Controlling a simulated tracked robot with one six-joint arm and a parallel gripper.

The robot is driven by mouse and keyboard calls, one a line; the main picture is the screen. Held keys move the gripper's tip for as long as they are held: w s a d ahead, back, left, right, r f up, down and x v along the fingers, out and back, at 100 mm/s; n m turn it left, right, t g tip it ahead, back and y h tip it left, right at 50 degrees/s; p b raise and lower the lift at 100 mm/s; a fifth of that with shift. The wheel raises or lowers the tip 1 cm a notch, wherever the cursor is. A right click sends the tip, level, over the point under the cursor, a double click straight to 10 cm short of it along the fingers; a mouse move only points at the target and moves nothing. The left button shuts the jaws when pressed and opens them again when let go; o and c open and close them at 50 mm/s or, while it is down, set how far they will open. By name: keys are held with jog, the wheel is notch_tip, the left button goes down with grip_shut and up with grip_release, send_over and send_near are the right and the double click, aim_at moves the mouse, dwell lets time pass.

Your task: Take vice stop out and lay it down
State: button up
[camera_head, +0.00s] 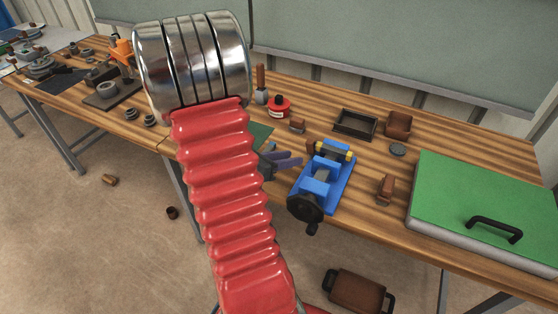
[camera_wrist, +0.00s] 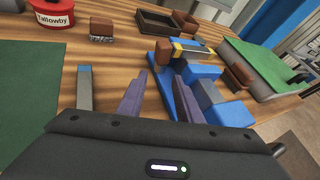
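The blue vice (camera_head: 318,183) stands on the wooden bench with a dark handwheel at its front. It also shows in the wrist view (camera_wrist: 208,92). A yellow-and-black bar (camera_wrist: 190,49) lies across its far end, and a brown block (camera_wrist: 163,52) is at its left side. I cannot tell for sure which part is the vice stop. My gripper (camera_head: 300,158) is just left of the vice. The red bellows of my arm hides part of the bench.
A green-topped case (camera_head: 482,205) with a black handle fills the right end. A dark tray (camera_head: 356,124), brown blocks (camera_head: 398,123) and (camera_head: 386,190), and a red tin (camera_head: 279,106) stand around the vice. A blue-grey bar (camera_wrist: 84,90) lies left of my fingers.

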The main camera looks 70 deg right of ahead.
aim_at(310, 143)
jog(key=x, duration=0.8)
jog(key=shift+d, duration=0.1)
jog(key=c, duration=0.7)
jog(key=o, duration=0.4)
grip_shut()
jog(key=shift+r, duration=1.6)
jog(key=shift+r, duration=0.85)
